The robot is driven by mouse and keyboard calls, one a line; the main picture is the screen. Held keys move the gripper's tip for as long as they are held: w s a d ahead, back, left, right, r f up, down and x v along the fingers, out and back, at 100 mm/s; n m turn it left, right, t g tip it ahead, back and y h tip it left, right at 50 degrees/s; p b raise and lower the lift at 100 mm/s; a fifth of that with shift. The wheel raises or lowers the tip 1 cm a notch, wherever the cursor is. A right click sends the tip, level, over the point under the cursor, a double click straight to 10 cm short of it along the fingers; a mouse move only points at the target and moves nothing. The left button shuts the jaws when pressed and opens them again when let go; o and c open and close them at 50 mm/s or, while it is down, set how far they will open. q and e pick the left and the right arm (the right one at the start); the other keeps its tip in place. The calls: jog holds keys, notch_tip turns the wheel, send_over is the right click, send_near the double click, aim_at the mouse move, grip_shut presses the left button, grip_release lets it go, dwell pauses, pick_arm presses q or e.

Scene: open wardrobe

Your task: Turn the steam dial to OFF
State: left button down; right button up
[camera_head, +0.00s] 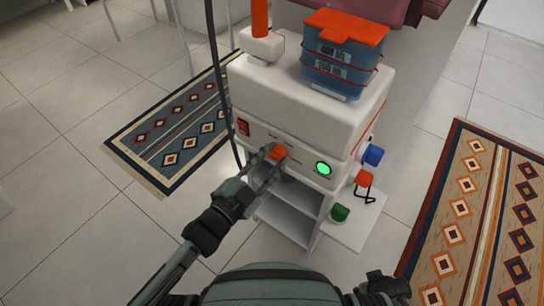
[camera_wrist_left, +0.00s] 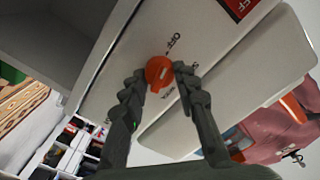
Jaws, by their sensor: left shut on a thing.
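The steam dial (camera_head: 278,152) is a small orange-red knob on the front of the white machine. In the left wrist view the dial (camera_wrist_left: 159,72) has a pale mark on its face. The label OFF (camera_wrist_left: 173,42) is printed on the panel beside it; I cannot tell which label the mark points to. My left gripper (camera_head: 271,155) is at the dial, with one finger on each side. In the left wrist view my left gripper (camera_wrist_left: 160,76) is shut on the dial.
A red switch (camera_head: 243,127) and a green light (camera_head: 323,169) flank the dial. A blue tank (camera_head: 337,66) with an orange lid stands on top. A dark cable (camera_head: 216,65) hangs in front of the machine's left side. Patterned rugs lie left (camera_head: 175,138) and right (camera_head: 470,220).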

aim_at(282, 119)
pick_arm(q)
jog(key=shift+w+r, duration=0.1)
jog(key=shift+r, duration=0.1)
jog(key=c, duration=1.2)
grip_release()
jog(key=shift+f, duration=0.15)
jog(key=shift+o, duration=0.2)
notch_tip(282, 119, up, 10)
jog(key=shift+r, duration=0.1)
